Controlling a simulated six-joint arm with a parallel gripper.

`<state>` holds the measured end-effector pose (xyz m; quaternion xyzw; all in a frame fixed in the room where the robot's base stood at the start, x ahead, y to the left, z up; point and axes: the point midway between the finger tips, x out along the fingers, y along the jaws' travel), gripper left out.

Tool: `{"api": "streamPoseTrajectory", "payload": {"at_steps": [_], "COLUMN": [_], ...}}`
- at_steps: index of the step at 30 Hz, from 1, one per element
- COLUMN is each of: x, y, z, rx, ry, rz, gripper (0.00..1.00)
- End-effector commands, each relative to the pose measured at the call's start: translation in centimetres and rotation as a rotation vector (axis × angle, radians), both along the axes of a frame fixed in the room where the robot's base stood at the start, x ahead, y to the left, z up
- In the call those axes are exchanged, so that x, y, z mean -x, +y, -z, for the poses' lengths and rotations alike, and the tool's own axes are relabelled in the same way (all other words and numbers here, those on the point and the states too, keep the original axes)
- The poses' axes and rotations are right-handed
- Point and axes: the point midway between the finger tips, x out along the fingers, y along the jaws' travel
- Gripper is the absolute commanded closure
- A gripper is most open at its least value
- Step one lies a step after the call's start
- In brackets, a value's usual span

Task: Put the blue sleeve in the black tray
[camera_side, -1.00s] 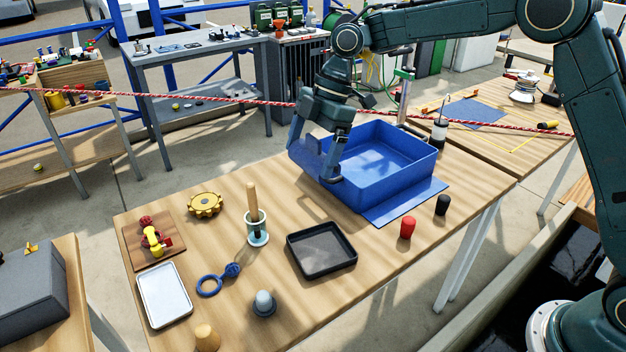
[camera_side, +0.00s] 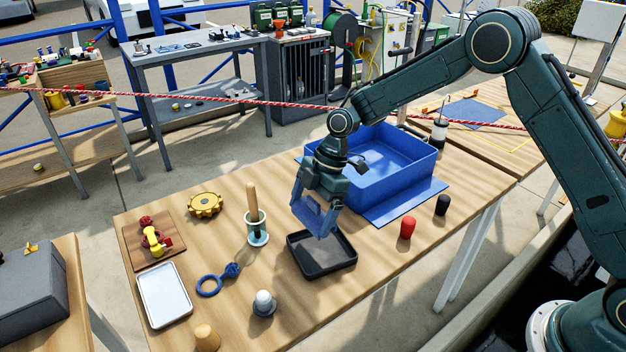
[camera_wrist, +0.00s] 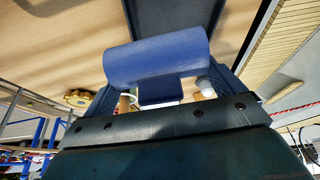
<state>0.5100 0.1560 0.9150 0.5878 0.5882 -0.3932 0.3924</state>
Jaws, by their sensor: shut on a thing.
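My gripper (camera_side: 317,222) is shut on the blue sleeve (camera_side: 311,212), a short blue cylinder. In the wrist view the sleeve (camera_wrist: 157,57) lies crosswise between the two fingers. The gripper holds it above the far part of the black tray (camera_side: 327,266), a shallow, dark, square-cornered tray on the wooden table. The tray shows partly at the top of the wrist view (camera_wrist: 175,18), behind the sleeve. The sleeve appears apart from the tray, though the exact height is hard to tell.
The blue bin (camera_side: 398,172) stands behind the tray. A holder with a wooden handle (camera_side: 256,228) stands left of the tray, a grey-and-white knob (camera_side: 263,304) in front of it, and a red cylinder (camera_side: 407,228) to its right. A white tray (camera_side: 164,295) lies farther left.

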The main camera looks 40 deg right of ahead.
Motion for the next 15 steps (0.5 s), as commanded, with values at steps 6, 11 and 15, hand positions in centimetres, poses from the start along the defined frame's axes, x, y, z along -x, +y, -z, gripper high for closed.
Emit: {"api": "streamPoseTrajectory", "payload": {"at_steps": [6, 11, 15], "x": [0.0, 0.0, 0.0], "y": [0.0, 0.0, 0.0], "z": [0.2, 1.3, 3.0], "rx": [0.000, 0.000, 0.000], "ry": [-0.001, 0.001, 0.002], "rz": [-0.001, 0.001, 0.001], "gripper": [0.36, 0.36, 0.36]}}
